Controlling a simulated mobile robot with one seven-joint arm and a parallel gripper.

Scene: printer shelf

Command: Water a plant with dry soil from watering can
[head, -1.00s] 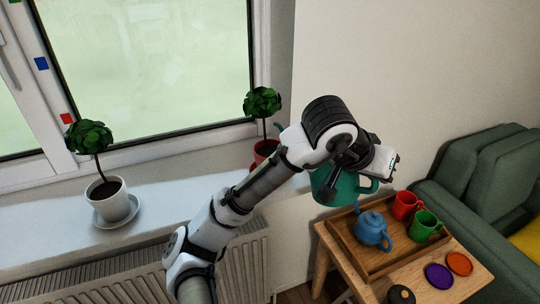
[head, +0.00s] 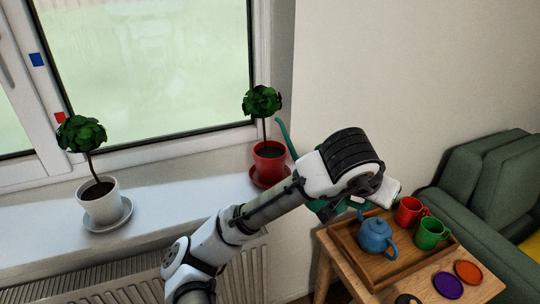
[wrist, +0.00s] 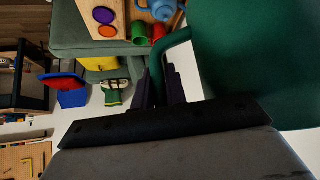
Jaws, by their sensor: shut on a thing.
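A teal watering can (wrist: 245,60) fills the right of the wrist view. My gripper (wrist: 160,88) is shut on its handle. In the head view my arm hides most of the can; its thin spout (head: 286,138) rises beside the red pot. A plant in a red pot (head: 269,162) stands on the right of the windowsill. A plant in a white pot (head: 100,208) stands on the left of the sill on a pale saucer (head: 126,218). Both pots show dark soil; I cannot tell which is dry.
A wooden side table (head: 337,262) below my gripper bears a tray (head: 350,250) with a blue teapot (head: 375,236), a red mug (head: 409,210) and a green mug (head: 431,233). Purple and orange coasters lie beside the tray. A green sofa (head: 490,180) is at right. The sill between the plants is clear.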

